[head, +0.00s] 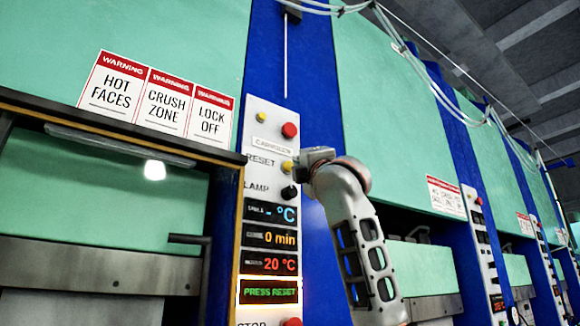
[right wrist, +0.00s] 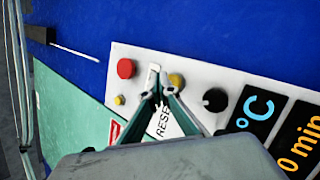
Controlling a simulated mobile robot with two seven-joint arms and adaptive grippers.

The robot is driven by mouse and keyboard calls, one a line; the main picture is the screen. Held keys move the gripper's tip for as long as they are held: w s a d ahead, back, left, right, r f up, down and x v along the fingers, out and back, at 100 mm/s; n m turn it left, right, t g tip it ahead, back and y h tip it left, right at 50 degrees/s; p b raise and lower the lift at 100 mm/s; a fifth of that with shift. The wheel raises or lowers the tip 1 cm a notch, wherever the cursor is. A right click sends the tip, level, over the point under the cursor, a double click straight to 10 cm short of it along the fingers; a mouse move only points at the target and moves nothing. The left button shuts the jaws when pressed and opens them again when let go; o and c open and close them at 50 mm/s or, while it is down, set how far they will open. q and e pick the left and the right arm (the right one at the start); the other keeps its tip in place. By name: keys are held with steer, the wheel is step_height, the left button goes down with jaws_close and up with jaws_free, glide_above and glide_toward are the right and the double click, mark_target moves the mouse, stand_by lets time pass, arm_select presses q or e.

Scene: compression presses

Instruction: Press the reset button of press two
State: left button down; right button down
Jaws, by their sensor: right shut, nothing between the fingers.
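The control panel (head: 271,225) of the nearest press carries a yellow button (head: 287,166) beside the label RESET. A lit screen (head: 269,291) low on the panel reads PRESS RESET. No press number is readable. My right gripper (head: 300,163) is at the panel's right edge, level with the yellow button. In the right wrist view its shut, empty fingers (right wrist: 156,80) point at the panel, and the tips appear right next to the yellow button (right wrist: 176,80). I cannot tell whether they touch it. My left gripper is not in view.
A red button (head: 290,130) sits above the yellow one and a black knob (head: 289,192) below it, both close to my gripper. A small yellow button (head: 261,117) is at the panel's top. More presses with similar panels (head: 482,240) recede to the right.

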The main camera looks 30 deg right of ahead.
stand_by(0.8)
steer(key=shift+w, duration=0.2)
steer(key=shift+w, duration=0.2)
steer(key=shift+w, duration=0.1)
stand_by(0.4)
